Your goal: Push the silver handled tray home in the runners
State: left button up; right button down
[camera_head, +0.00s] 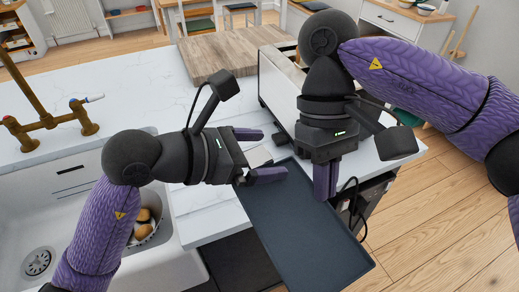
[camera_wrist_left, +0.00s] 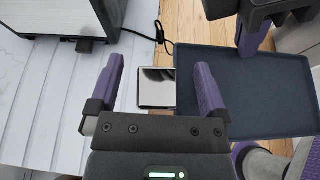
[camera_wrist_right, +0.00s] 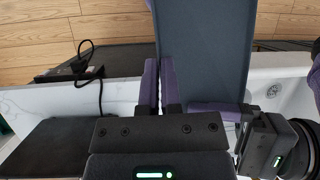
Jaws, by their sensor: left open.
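The tray (camera_head: 305,225) is a dark blue-grey flat sheet with a raised rim, reaching beyond the counter's front edge over the floor. A small silver plate, apparently its handle (camera_wrist_left: 157,88), shows at its near end in the left wrist view. My left gripper (camera_head: 262,155) is open, its two fingers either side of the silver plate with gaps visible. The runners cannot be made out.
The white counter (camera_head: 120,65) holds a wooden board (camera_head: 225,50) and a silver box-shaped appliance (camera_head: 280,90) behind the grippers. A sink with a brass tap (camera_head: 50,125) is at left. A black cable (camera_wrist_right: 100,85) hangs near the counter edge. Wooden floor (camera_head: 440,220) is free at right.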

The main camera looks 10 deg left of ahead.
pick_arm(q)
grip_shut()
pick_arm(e)
jog(key=c, duration=0.7)
grip_release()
jog(key=shift+c, duration=0.2)
